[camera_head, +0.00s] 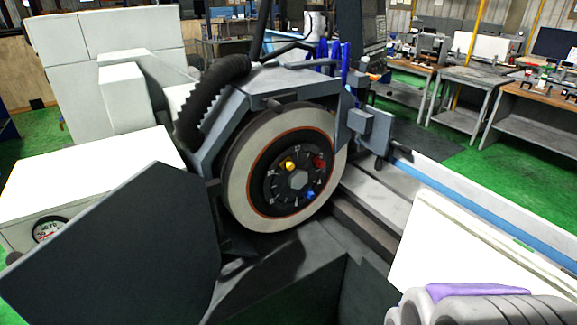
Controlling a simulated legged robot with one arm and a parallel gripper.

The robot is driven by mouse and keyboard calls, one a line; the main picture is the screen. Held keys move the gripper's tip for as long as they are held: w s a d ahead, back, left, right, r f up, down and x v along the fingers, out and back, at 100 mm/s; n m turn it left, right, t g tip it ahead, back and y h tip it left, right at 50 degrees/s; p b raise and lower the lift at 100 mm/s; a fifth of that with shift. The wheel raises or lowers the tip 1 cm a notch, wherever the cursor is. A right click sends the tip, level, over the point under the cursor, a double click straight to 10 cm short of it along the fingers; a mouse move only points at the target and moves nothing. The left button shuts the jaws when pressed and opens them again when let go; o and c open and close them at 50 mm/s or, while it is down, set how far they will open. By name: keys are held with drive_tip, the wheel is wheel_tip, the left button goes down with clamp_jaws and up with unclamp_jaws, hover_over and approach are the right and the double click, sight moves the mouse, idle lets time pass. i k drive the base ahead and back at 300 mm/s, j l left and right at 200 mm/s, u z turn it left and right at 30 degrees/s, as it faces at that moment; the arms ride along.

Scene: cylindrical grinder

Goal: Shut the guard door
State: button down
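The guard door looks to be the dark grey angled panel (120,250) at the lower left. It stands swung out to the left of the grinding wheel (237,165), so the wheel's face is exposed. The wheel has a pale rim, an orange ring and a black hub with coloured knobs. The wheel housing (290,85) is blue-grey and sits above and behind the wheel. No handle is clear on the panel. A grey rounded part with a purple patch at the bottom right seems to be my arm, well away from the panel. My gripper's fingertips are not visible.
A white block with a round gauge (48,229) is behind the panel at left. A black ribbed hose (208,95) curves over the housing. A white panel (465,245) and a long blue-white rail (480,200) are at right. Workbenches (475,85) stand at the back right.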

sight(147, 251)
drive_tip(key=k+j+z, duration=0.1)
drive_tip(key=j, duration=0.35)
drive_tip(key=k+j+z, duration=0.1)
drive_tip(key=j, duration=0.35)
drive_tip(key=k+j+z, duration=0.1)
drive_tip(key=j, duration=0.35)
drive_tip(key=k+j+z, duration=0.1)
drive_tip(key=j, duration=0.3)
drive_tip(key=k+j+z, duration=0.1)
drive_tip(key=j, duration=0.35)
drive_tip(key=k+j+z, duration=0.1)
drive_tip(key=k+j, duration=0.15)
drive_tip(key=j, duration=0.15)
drive_tip(key=k+j+z, duration=0.15)
drive_tip(key=j, duration=0.25)
drive_tip(key=k+j, duration=0.3)
drive_tip(key=k, duration=0.35)
drive_tip(key=i, duration=0.5)
drive_tip(key=l, duration=0.15)
